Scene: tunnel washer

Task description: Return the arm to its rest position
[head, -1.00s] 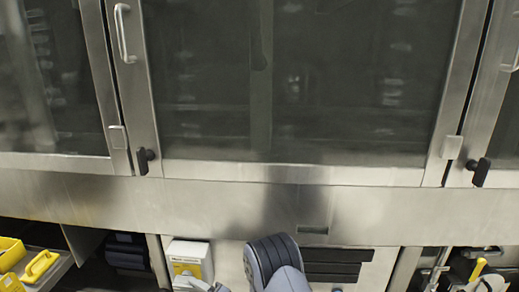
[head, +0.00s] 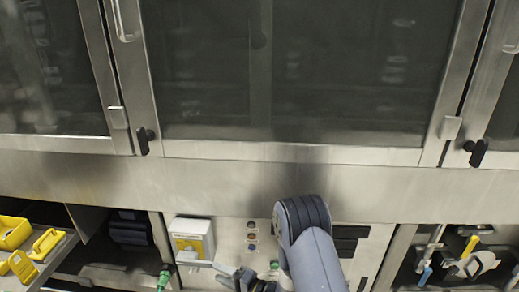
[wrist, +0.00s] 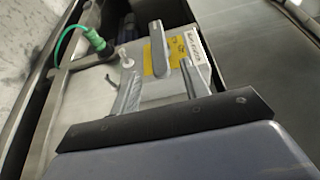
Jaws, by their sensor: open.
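My arm (head: 310,240) rises from the bottom edge of the head view, in front of the lower panel under the glass doors. My gripper (wrist: 157,68) shows in the wrist view with its two grey fingers apart and nothing seen between them. Just beyond the fingers is a pale box with a yellow label (wrist: 177,52) and a grey lever handle (wrist: 158,48). The same box (head: 194,228) is in the head view, left of my arm. I cannot tell how far the fingertips are from it.
Large glass doors (head: 290,75) in steel frames fill the upper view. A tray with yellow items (head: 48,242) lies at lower left, and tools (head: 470,262) lie at lower right. A green connector (head: 164,279) hangs near the box; a green cable (wrist: 68,42) shows in the wrist view.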

